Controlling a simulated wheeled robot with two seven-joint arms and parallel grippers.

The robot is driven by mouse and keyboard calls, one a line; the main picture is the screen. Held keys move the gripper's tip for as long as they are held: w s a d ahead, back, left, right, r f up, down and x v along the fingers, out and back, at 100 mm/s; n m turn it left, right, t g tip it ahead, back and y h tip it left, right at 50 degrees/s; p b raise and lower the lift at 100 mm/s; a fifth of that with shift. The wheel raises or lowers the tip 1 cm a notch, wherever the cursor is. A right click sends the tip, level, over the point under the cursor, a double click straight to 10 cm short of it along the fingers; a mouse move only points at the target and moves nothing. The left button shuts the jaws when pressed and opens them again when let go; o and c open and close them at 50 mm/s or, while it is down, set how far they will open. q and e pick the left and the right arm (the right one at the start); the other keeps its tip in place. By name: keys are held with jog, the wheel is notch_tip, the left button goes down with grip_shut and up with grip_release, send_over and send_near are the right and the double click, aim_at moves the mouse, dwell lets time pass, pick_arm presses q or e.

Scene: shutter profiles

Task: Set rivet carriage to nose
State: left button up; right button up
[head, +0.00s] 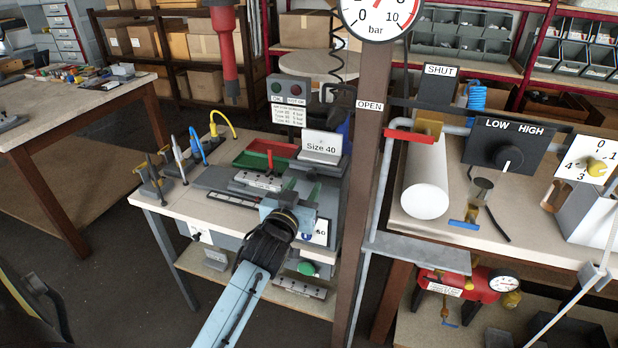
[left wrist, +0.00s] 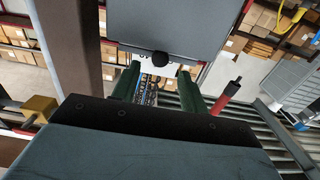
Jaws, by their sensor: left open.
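The riveting station (head: 222,183) stands on the small bench in the head view. My right gripper is not in view.
A "Size 40" sign (head: 321,147) and a red-and-green tray (head: 266,154) stand behind the gripper. A brown post (head: 367,150) rises close to its right. Several coloured tools (head: 180,160) stand at the bench's left. A red tool (head: 228,50) hangs above.

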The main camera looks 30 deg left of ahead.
aim_at(311, 176)
pick_arm(q)
jog(key=shift+x, duration=2.2)
grip_shut()
